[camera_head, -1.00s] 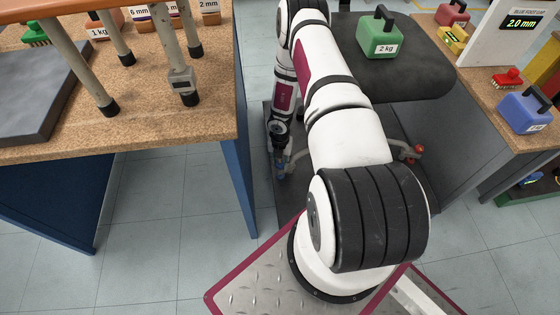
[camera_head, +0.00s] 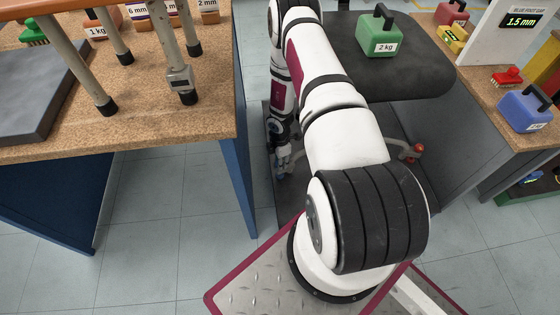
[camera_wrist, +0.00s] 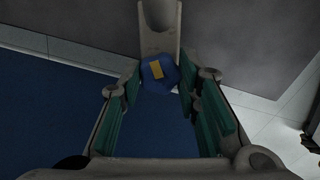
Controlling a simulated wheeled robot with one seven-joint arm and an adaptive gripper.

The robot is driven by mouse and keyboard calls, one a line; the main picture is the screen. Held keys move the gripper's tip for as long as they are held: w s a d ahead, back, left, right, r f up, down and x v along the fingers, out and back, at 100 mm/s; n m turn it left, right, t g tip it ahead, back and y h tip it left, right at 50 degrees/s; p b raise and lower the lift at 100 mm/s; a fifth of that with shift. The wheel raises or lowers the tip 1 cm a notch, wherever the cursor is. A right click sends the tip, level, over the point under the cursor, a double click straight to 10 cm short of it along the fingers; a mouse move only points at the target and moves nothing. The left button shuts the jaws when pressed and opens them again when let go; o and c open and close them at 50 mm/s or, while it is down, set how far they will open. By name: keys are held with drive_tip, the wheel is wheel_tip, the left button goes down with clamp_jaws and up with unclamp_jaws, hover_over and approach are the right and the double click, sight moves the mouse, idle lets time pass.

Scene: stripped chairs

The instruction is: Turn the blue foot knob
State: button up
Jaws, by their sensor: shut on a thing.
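The blue foot knob (camera_wrist: 158,72) is in the upper middle of the wrist view, with a yellow mark on its face. It sits at the end of a grey chair leg (camera_wrist: 160,25). My gripper (camera_wrist: 159,84) is shut on the knob, one teal-padded finger on each side. In the head view my gripper (camera_head: 281,158) is low beside the dark chair, and the knob (camera_head: 279,172) is a small blue patch mostly hidden by it. A display (camera_head: 521,21) at the top right, labelled for the blue foot gap, reads 1.5 mm.
A green 2 kg weight (camera_head: 378,38) stands on the dark chair seat (camera_head: 420,78). Another foot with a red-orange knob (camera_head: 413,153) is to the right. A wooden workbench (camera_head: 190,125) is at left. A blue weight (camera_head: 526,108) and a red brush (camera_head: 507,77) lie on the right bench.

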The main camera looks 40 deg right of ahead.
drive_tip(key=m, duration=0.4)
drive_tip(key=shift+m, duration=0.3)
drive_tip(key=m, duration=0.4)
idle(0.5)
drive_tip(key=o, duration=1.2)
drive_tip(key=shift+s, duration=0.1)
wheel_tip(320, 180, up, 12)
